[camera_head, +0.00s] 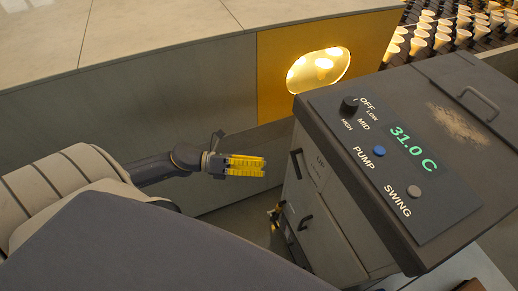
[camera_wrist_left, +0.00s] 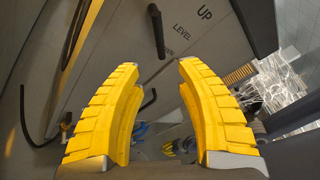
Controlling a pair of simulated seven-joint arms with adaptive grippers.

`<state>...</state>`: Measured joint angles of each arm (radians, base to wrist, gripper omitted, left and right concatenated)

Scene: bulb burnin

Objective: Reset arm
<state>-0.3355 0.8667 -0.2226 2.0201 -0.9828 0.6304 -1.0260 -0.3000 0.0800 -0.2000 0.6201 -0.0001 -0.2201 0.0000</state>
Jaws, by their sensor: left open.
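My left gripper (camera_head: 246,166) comes in from the left in the head view. It has yellow ribbed fingers and is in the air to the left of a grey control cabinet (camera_head: 330,225). In the left wrist view the two yellow fingers of my left gripper (camera_wrist_left: 168,80) stand apart with nothing between them. Beyond them are a dark handle (camera_wrist_left: 157,30) and the printed words UP and LEVEL on a grey panel (camera_wrist_left: 130,85).
The cabinet's top carries a knob (camera_head: 349,104), a blue button (camera_head: 379,151), a grey button (camera_head: 414,191) and a green 31.0 C display (camera_head: 412,148). A lit lamp window (camera_head: 319,70) sits in a yellow panel (camera_head: 275,75). Several white bulbs (camera_head: 417,46) stand in racks at upper right.

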